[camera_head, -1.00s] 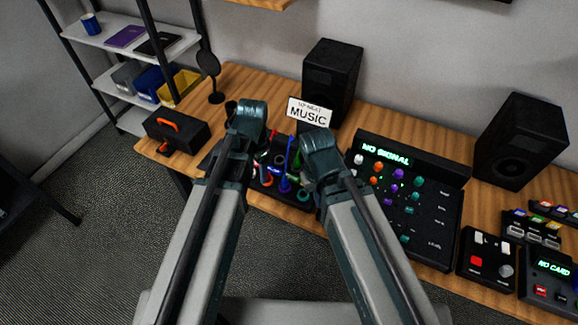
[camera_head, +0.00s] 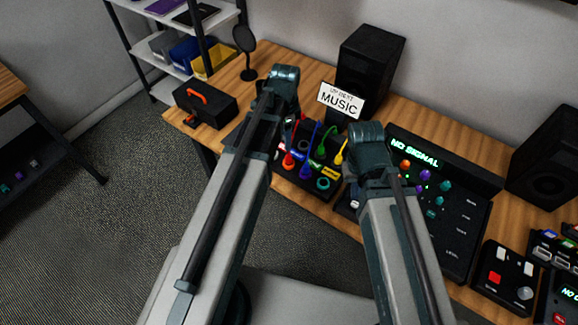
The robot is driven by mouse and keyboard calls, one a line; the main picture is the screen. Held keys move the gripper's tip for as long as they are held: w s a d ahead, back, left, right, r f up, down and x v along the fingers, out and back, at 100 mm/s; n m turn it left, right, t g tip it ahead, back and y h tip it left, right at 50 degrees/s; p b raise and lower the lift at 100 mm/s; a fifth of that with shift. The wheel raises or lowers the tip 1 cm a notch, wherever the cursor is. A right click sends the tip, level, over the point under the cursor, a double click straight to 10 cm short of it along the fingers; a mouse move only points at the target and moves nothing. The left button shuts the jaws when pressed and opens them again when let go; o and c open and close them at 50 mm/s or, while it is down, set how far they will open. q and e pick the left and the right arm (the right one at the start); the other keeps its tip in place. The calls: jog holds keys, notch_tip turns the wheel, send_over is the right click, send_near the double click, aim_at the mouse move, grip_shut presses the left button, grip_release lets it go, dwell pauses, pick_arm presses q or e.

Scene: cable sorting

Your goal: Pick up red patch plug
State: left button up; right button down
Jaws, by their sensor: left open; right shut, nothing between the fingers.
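The red patch plug (camera_head: 288,160) stands at the left of the black patch box (camera_head: 300,188), with a red cable rising from it. It is just right of my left arm. My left gripper (camera_head: 284,78) is at the far end of that arm, behind and above the patch box, apart from the plug. It is open. My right gripper (camera_head: 368,140) is right of the patch box near the mixer and is shut and empty. The arm ends hide most of both grippers' fingers.
Blue (camera_head: 305,170), green (camera_head: 321,150) and yellow (camera_head: 338,158) plugs crowd the same box. A music sign (camera_head: 341,99) and a speaker (camera_head: 369,62) stand behind. The mixer (camera_head: 455,215) is at right. A black case (camera_head: 207,108) sits left.

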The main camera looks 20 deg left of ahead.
pick_arm(q)
jog(key=b, duration=0.3)
send_over(289, 156)
jog(key=f, duration=0.2)
jog(key=a+f, duration=0.1)
jog(key=f, duration=0.1)
jog(key=shift+f, duration=0.15)
jog(key=f+b, duration=0.3)
jog(key=d+f+b, duration=0.1)
jog(key=f+b, duration=0.1)
jog(key=shift+f, duration=0.1)
pick_arm(e)
notch_tip(289, 156, down, 10)
jog(key=shift+r, duration=0.35)
pick_arm(q)
grip_shut()
